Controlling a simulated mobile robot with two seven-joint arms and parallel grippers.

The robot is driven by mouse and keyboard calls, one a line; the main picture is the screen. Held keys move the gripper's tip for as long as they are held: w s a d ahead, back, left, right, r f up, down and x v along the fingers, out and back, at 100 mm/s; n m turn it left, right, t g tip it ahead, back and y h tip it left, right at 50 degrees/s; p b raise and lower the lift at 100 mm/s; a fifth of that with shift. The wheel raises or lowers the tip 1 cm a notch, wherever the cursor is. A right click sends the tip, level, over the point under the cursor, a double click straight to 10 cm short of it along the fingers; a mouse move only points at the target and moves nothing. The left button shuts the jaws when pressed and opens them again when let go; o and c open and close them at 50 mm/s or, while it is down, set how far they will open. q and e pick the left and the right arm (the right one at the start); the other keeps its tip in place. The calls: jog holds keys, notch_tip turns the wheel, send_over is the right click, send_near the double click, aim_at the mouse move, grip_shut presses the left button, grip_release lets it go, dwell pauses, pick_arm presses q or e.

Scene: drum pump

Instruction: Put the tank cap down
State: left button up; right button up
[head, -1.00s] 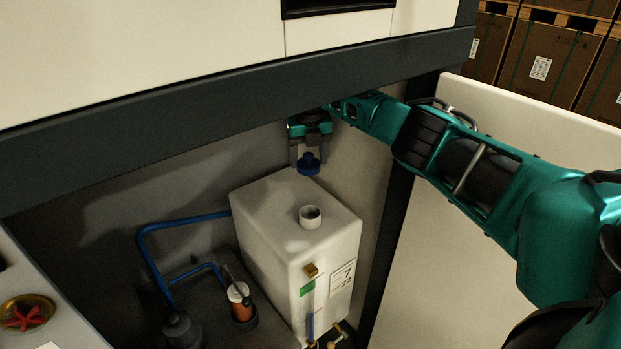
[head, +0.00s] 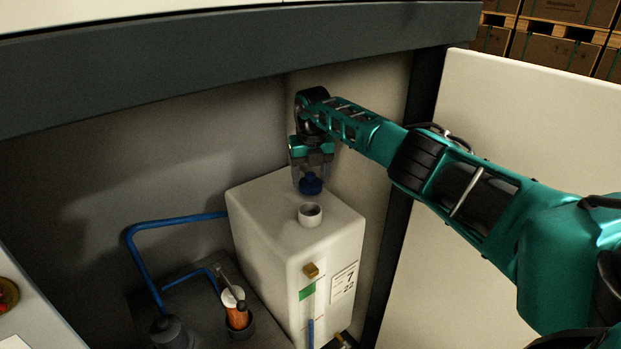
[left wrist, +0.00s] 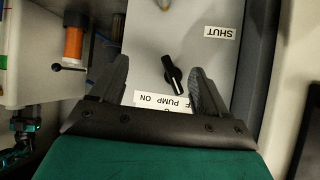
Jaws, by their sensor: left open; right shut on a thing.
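The blue tank cap (head: 311,184) is between the fingers of my right gripper (head: 311,177), which is shut on it. The cap is near the top of the white tank (head: 262,217), behind the open filler neck (head: 310,214). I cannot tell whether the cap touches the tank top. My left gripper (left wrist: 158,85) shows only in the left wrist view. It is open, with a black switch handle (left wrist: 172,74) between its fingers, on a panel with labels; I cannot tell how far away it is.
A blue pipe (head: 150,232) runs left of the tank. An orange cylinder with a white top (head: 236,314) stands left of the tank. A dark cabinet beam (head: 200,75) crosses above, and a light door panel (head: 540,130) stands right. The tank top around the neck is clear.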

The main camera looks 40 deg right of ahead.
jog(key=shift+f+b, duration=0.35)
jog(key=shift+f, duration=0.1)
jog(key=o, duration=1)
pick_arm(q)
jog(key=shift+w+d, duration=0.2)
jog(key=shift+w, duration=0.1)
pick_arm(e)
jog(key=shift+o, duration=0.2)
pick_arm(q)
jog(key=shift+r, duration=0.15)
pick_arm(e)
jog(key=shift+r, duration=0.15)
